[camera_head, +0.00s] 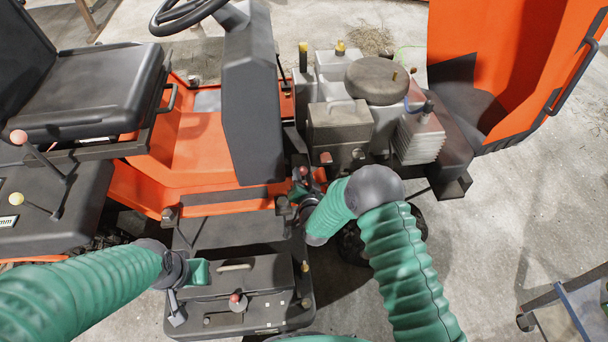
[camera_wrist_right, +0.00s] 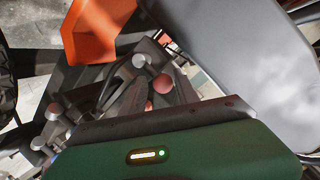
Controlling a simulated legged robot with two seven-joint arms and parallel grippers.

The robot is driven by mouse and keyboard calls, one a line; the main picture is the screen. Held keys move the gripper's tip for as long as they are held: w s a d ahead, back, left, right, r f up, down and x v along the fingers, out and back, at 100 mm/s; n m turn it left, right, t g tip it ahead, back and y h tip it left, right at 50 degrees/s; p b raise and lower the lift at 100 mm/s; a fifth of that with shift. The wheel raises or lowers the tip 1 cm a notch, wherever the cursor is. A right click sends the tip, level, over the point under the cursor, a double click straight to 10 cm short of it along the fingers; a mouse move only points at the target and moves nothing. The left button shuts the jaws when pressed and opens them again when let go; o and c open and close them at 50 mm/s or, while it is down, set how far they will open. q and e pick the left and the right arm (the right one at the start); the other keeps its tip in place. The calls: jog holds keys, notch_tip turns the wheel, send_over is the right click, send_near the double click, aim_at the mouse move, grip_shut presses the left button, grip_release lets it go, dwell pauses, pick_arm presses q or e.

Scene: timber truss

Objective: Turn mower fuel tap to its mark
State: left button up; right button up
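The orange mower (camera_head: 190,150) stands with its engine (camera_head: 340,125) uncovered. My right gripper (camera_head: 296,192) reaches in beside the dark column, low at the engine's left side. A small red knob (camera_head: 304,171) shows just above it; a red round knob (camera_wrist_right: 163,83) also shows in the right wrist view among dark levers, beyond the gripper's dark edge. I cannot tell which part is the fuel tap, nor see its mark.
The dark box (camera_head: 250,278) has a handle and a red-knobbed lever (camera_head: 235,299). The seat (camera_head: 85,90) and steering wheel (camera_head: 185,12) are at upper left. The raised orange hood (camera_head: 510,60) is at upper right. Concrete floor (camera_head: 500,220) is open at right, with a cart (camera_head: 565,310) at the corner.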

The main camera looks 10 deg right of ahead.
jog(key=shift+o, duration=1.1)
jog(key=shift+w, duration=0.1)
jog(key=shift+r, duration=0.2)
jog(key=shift+d+r, duration=0.1)
jog(key=shift+r, duration=0.05)
jog(key=p+v, duration=0.4)
jog(key=v, duration=1.2)
jog(key=shift+s+f, duration=0.2)
jog(key=shift+s, duration=0.2)
